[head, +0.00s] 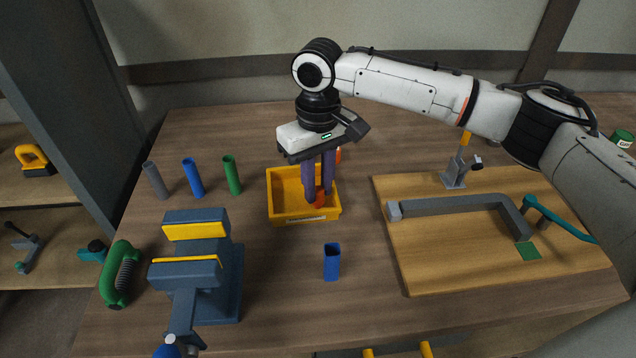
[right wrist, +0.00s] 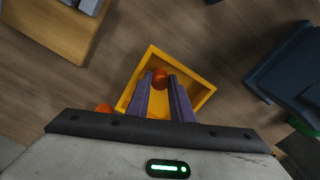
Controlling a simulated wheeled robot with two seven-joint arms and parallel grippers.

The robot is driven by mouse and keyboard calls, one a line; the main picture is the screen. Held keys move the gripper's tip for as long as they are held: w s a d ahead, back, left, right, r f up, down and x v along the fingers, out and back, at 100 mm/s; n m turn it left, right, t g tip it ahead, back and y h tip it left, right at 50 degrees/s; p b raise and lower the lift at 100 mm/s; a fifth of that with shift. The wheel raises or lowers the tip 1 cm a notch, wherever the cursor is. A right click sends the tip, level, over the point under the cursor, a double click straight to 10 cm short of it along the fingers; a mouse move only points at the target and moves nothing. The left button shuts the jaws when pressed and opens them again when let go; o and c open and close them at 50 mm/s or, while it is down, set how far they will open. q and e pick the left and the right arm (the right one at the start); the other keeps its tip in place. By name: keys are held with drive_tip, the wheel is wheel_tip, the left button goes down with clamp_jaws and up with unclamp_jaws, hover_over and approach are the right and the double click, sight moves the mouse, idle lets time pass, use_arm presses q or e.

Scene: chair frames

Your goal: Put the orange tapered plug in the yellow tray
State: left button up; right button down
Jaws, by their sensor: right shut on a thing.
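My right gripper (head: 316,192) points down over the yellow tray (head: 284,218), its purple fingers shut on the orange tapered plug (head: 320,200). In the right wrist view, the plug (right wrist: 160,78) shows between the fingertips, inside the outline of the tray (right wrist: 203,88). The plug is low, within or just above the tray; I cannot tell if it touches the floor. The fingers hide part of it. The visible tray floor is otherwise empty. My left gripper is not in view.
Another orange piece (head: 338,155) stands behind the tray, partly hidden by my gripper. Grey, blue and green tubes (head: 231,175) stand to the left, a blue tube (head: 332,262) in front. A vise (head: 215,270) stands front left; a wooden board (head: 450,265) with a grey frame lies right.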

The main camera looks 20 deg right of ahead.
sight(318, 190)
drive_tip(key=c, duration=1.6)
unclamp_jaws()
drive_tip(key=shift+f, duration=0.1)
drive_tip(key=shift+o, duration=0.2)
wheel_tip(318, 190, up, 12)
